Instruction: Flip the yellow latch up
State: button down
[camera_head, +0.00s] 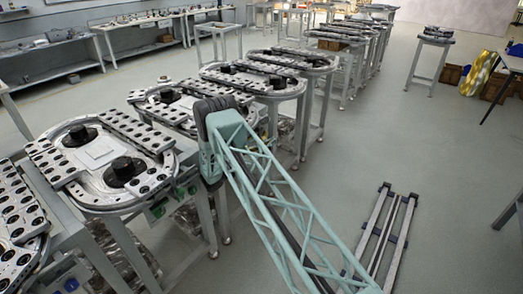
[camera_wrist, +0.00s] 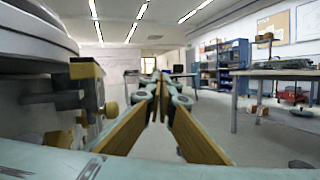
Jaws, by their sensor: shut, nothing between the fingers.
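In the wrist view my gripper (camera_wrist: 160,92) is shut and empty, its two long fingers meeting at the middle of the picture. To their left, at the side of a round metal ring track, is a yellow-brown block (camera_wrist: 85,69) that appears to be the yellow latch. It sits just under the track's rim, with dark parts below it. A smaller yellow-brown knob (camera_wrist: 111,108) shows lower, between the block and my fingers. My fingers are apart from the block. In the head view my arm covers this area, and neither the fingers nor the latch can be made out clearly.
In the head view a ring track (camera_head: 107,160) with black hubs stands left of my arm, and more tracks (camera_head: 262,78) line up behind. Open floor (camera_head: 370,135) lies to the right. In the wrist view a table (camera_wrist: 262,72) and blue shelves (camera_wrist: 222,65) stand at the right.

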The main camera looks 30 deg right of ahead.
jog(key=w+a+f+n+t+b, duration=0.1)
jog(key=a+f+n+t, duration=0.5)
jog(key=f, duration=1)
jog(key=shift+w+a+f+t+h, duration=0.25)
jog(key=shift+w+a+t, duration=0.4)
jog(key=shift+a+t, duration=1)
jog(key=shift+a+r+g, duration=0.1)
jog(key=shift+a+g, duration=0.15)
jog(key=shift+g, duration=0.1)
jog(key=a+r+b+x, duration=0.1)
jog(key=r+b+x, duration=0.1)
jog(key=x, duration=1)
jog(key=shift+r, duration=0.4)
jog(key=shift+s+d, duration=0.1)
jog(key=shift+s, duration=0.05)
jog(key=shift+r, duration=0.15)
